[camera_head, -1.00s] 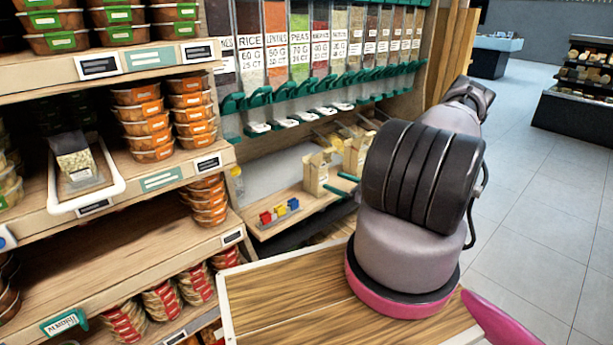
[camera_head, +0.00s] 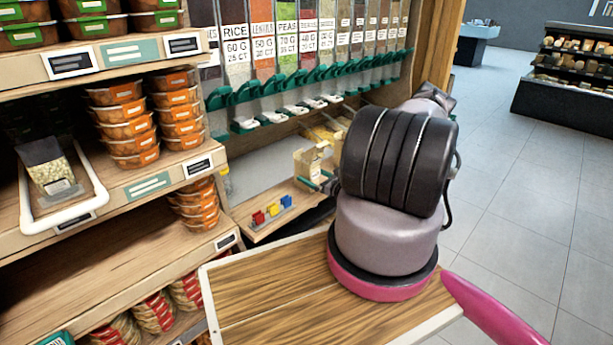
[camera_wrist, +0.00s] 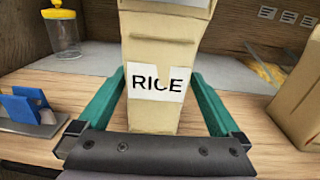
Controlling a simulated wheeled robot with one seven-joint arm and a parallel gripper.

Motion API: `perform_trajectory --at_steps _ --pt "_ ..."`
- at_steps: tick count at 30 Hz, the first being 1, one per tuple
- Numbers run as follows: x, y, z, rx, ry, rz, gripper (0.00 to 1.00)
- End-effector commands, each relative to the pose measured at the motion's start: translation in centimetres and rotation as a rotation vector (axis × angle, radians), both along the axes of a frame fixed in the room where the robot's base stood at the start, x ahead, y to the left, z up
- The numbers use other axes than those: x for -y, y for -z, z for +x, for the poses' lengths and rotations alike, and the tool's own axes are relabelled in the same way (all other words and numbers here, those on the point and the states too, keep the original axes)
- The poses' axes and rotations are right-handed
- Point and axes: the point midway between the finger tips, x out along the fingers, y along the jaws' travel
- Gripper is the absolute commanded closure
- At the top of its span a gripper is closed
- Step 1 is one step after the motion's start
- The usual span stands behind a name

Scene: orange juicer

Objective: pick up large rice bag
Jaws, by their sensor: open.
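The large rice bag (camera_wrist: 157,60) is a tall tan paper bag with a white label reading RICE. In the wrist view it stands upright on a wooden shelf (camera_wrist: 255,105), straight ahead. My gripper (camera_wrist: 160,85) is open, with one green finger on each side of the bag's lower part. I cannot tell whether the fingers touch it. In the head view the bag (camera_head: 308,165) shows beside my arm, which hides part of it, and a bit of my green finger (camera_head: 306,183) shows near its base.
Another tan bag (camera_wrist: 298,100) stands close at the right. Blue clips (camera_wrist: 25,108) and a glass jar with a yellow lid (camera_wrist: 62,35) are at the left. Dispensers (camera_head: 290,45) hang above the shelf. A stocked rack (camera_head: 130,190) stands left; the floor (camera_head: 520,170) at right is clear.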

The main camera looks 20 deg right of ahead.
Motion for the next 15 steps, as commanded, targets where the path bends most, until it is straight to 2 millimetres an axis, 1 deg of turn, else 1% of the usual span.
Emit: perform_trajectory --at_steps 2,6,10,12,15 --pt "-0.4 0.1 0.6 0.0 -0.001 0.0 0.0" --pt "-1.5 0.3 2.3 0.001 -0.002 0.0 0.0" --pt "-2.1 0.3 4.0 0.001 -0.001 -0.001 0.0" --pt "-2.2 0.3 4.4 0.001 0.0 -0.001 0.0" --pt "-2.2 0.3 4.5 0.0 0.0 0.0 0.0"
